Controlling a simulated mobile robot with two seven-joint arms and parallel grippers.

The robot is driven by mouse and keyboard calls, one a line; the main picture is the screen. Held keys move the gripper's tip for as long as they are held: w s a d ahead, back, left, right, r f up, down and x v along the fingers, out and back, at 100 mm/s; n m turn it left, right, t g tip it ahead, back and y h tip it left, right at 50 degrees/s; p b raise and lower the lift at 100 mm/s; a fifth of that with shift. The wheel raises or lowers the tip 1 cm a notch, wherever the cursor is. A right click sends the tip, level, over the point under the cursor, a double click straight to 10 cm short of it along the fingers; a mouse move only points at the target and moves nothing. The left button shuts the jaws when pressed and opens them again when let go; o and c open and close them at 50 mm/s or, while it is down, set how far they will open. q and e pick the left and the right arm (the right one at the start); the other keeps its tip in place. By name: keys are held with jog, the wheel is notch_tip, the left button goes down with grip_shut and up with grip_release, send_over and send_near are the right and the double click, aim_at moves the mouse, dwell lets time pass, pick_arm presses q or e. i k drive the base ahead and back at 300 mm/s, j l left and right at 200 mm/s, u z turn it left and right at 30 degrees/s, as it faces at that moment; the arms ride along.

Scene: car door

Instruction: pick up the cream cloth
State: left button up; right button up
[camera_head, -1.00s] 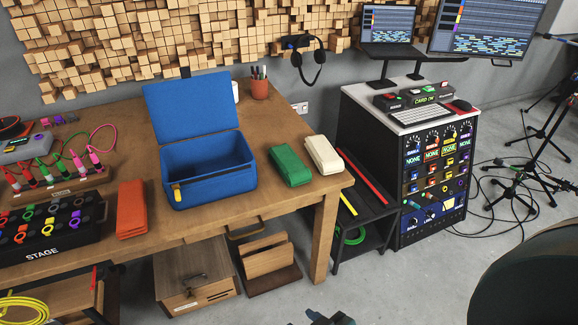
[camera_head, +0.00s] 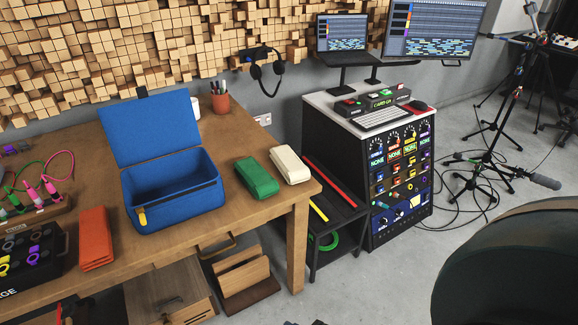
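The cream cloth (camera_head: 291,165) is a folded, rounded block lying on the wooden table (camera_head: 215,230) near its right corner. A similar green folded cloth (camera_head: 257,177) lies just left of it, close beside it. Nothing touches the cream cloth from above. Only small dark specks show at the bottom edge, right of centre, perhaps the tips of my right gripper; its opening cannot be told. It is well below and apart from the cloth. My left gripper is not in view.
An open blue box (camera_head: 172,197) stands left of the cloths, with an orange folded cloth (camera_head: 96,238) farther left. A pen cup (camera_head: 221,103) stands behind. A low black shelf (camera_head: 334,215) and equipment rack (camera_head: 385,185) stand right of the table. A dark chair (camera_head: 515,265) fills the lower right.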

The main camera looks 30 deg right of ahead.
aim_at(294, 172)
jog(key=i+l+z, duration=0.1)
jog(key=z, duration=1.35)
